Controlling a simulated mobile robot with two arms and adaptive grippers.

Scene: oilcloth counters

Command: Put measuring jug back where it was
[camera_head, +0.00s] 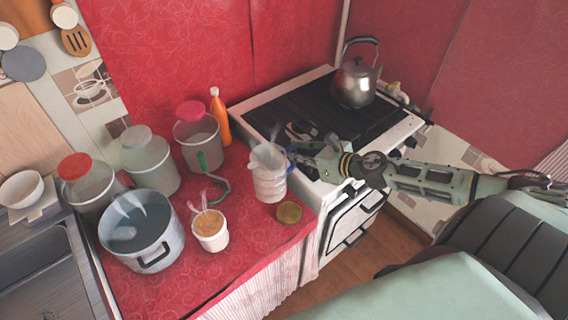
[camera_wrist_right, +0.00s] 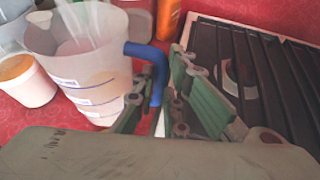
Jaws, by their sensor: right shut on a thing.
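The measuring jug (camera_head: 269,178) is pale and translucent with a blue handle and stands upright at the counter's right edge, beside the stove. It also shows in the right wrist view (camera_wrist_right: 85,70), with its blue handle (camera_wrist_right: 152,58) toward me. My right gripper (camera_head: 300,160) comes in from the right and is shut on that handle; its green fingers (camera_wrist_right: 160,98) are on either side of it. I cannot tell whether the jug's base touches the cloth. My left gripper is not in view.
On the red counter cloth (camera_head: 255,239) are a large pot (camera_head: 148,260), a tub (camera_head: 210,235), several lidded jars, a green-handled tool (camera_head: 203,162), an orange bottle (camera_head: 220,118) and a round lid (camera_head: 289,212). A kettle (camera_head: 354,84) sits on the stove (camera_head: 236,112).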

